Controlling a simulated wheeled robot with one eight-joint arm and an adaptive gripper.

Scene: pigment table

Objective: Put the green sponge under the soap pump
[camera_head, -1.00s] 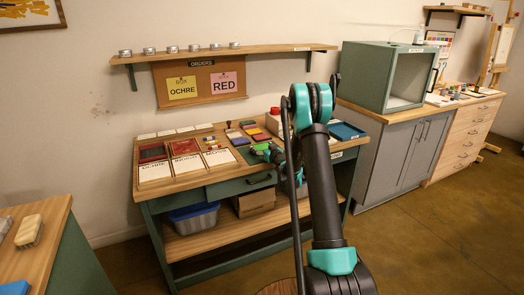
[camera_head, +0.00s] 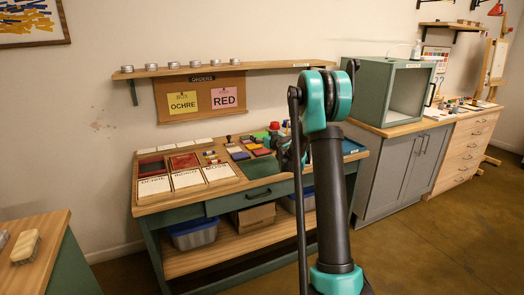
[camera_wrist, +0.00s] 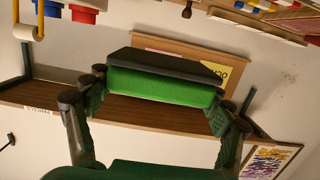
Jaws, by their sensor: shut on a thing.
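My gripper (camera_wrist: 157,100) is shut on the green sponge (camera_wrist: 160,86), a bright green block with a dark layer along one side, held between both fingers in the wrist view. In the head view my arm hides most of the gripper; a bit of green shows left of it, above the back of the worktable (camera_head: 223,196). A small white bottle (camera_head: 416,51), perhaps the soap pump, stands on top of the green cabinet (camera_head: 378,80) at the right, well away from my gripper. Its details are too small to tell.
A wall shelf (camera_head: 215,67) with several small tins runs above the order board (camera_head: 199,97). Trays, cards and coloured blocks cover much of the worktable. Grey cupboards (camera_head: 398,170) stand at the right. A side counter (camera_head: 45,228) with a brush (camera_head: 26,246) is at left.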

